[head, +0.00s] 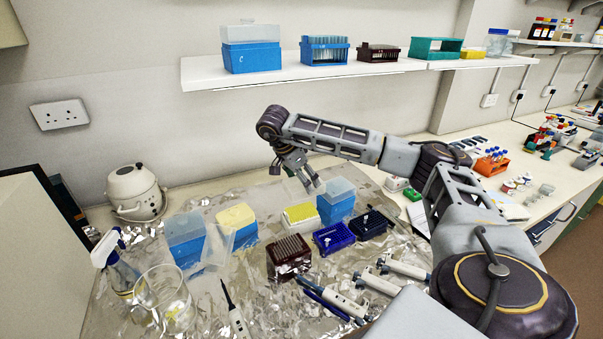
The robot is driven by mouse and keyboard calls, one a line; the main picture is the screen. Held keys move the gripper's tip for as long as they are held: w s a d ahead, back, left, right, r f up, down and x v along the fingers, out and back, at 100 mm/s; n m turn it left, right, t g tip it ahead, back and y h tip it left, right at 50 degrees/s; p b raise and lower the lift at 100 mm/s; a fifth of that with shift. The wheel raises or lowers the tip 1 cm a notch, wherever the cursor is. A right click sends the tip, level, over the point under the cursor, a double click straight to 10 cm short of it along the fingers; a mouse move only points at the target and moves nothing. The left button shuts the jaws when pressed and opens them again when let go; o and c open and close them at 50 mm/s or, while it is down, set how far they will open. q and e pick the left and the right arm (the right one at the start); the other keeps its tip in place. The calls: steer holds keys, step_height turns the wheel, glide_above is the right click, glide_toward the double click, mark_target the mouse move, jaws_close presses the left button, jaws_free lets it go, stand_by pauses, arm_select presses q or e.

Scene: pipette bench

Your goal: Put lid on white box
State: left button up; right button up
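The white box (301,221), an open tip box with a yellow top, stands on the foil-covered bench near the middle. A clear, lid-like piece (217,246) leans between two blue boxes to its left; I cannot tell whether it is this box's lid. My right gripper (309,184) points down above and behind the white box, close to a blue box with a translucent top (337,200). Its fingers are small and seen at an angle, so their opening is unclear, and I see nothing clearly held. My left gripper is not in view.
A blue box (186,241) and a yellow-topped blue box (239,229) stand left. A dark red rack (289,258), a blue rack (334,238) and a dark blue rack (369,224) crowd the front and right. A shelf (200,73) overhangs behind.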

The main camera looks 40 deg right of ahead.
mark_target(296, 181)
steer(key=shift+s+d+f+p, duration=0.1)
steer(key=shift+s+f+p, duration=0.05)
steer(key=shift+f+p, duration=0.55)
steer(key=shift+w+f, duration=0.2)
steer(key=shift+f, duration=0.35)
steer(key=shift+w+f, duration=0.15)
steer(key=shift+f, duration=0.35)
steer(key=shift+w+f, duration=0.2)
steer(key=shift+w, duration=0.05)
steer(key=shift+w+a+f, duration=0.1)
steer(key=shift+w+a, duration=0.15)
steer(key=shift+w, duration=0.05)
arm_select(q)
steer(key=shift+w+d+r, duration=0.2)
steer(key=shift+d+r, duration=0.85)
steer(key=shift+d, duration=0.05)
arm_select(e)
steer(key=shift+s, duration=0.1)
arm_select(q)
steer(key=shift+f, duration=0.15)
arm_select(e)
steer(key=shift+f, duration=0.15)
steer(key=shift+f+b, duration=1.5)
steer(key=shift+f, duration=0.35)
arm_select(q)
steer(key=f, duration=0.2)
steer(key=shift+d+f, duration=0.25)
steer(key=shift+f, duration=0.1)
